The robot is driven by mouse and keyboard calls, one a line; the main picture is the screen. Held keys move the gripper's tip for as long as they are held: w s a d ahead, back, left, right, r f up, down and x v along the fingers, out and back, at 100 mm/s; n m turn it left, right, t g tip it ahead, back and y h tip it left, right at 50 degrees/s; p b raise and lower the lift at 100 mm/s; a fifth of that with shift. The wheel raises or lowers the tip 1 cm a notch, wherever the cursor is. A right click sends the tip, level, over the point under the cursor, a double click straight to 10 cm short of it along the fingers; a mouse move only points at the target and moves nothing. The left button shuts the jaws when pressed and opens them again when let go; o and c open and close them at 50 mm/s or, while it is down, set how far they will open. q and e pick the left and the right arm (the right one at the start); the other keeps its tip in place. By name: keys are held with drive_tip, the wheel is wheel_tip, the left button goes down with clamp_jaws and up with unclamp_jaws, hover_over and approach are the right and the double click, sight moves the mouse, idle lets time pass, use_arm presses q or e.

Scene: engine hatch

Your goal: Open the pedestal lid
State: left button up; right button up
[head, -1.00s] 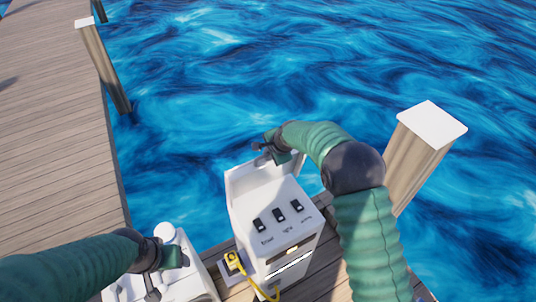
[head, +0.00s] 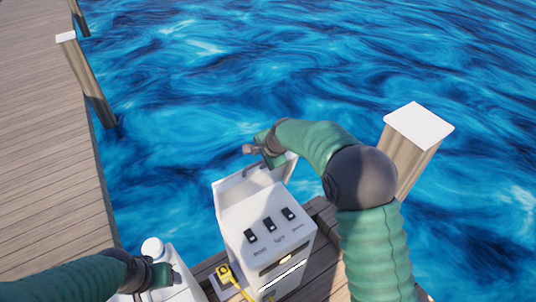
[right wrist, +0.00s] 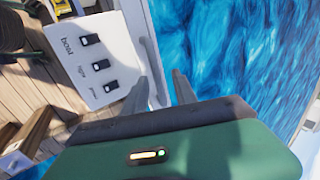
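The white pedestal (head: 268,262) stands on the dock, with several black switches on its sloped panel (head: 265,232). Its white lid (head: 240,190) stands raised behind the panel, along the water side. My right gripper (head: 259,155) is at the lid's upper edge. In the right wrist view its two fingers (right wrist: 170,88) are apart, beside the white lid (right wrist: 156,30) and a thin grey bar on it. I cannot tell whether they touch it. My left gripper (head: 162,277) is low at the left, over a white object; its opening is unclear.
A yellow plug and cable (head: 227,275) sit at the pedestal's left side. A white-capped post (head: 418,128) stands to the right. The wooden dock (head: 45,150) runs along the left, with open water behind the pedestal.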

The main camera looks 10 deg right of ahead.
drive_tip(key=b+v, duration=0.2)
drive_tip(key=v, duration=1)
drive_tip(key=shift+b, duration=0.3)
drive_tip(key=shift+f, duration=0.1)
drive_tip(key=s+d+f+n+g+h+b, duration=0.1)
drive_tip(key=s+f+n+b, duration=0.5)
drive_tip(key=s+f, duration=0.7)
drive_tip(key=s+d+f+n+g+h+b, duration=0.1)
drive_tip(key=s+d+f+n+b, duration=0.3)
drive_tip(key=s+f, duration=1)
drive_tip(key=n+g+b, duration=0.1)
drive_tip(key=n+b, duration=0.1)
drive_tip(key=n, duration=0.2)
drive_tip(key=shift+d, duration=0.25)
drive_tip(key=shift+w, duration=0.1)
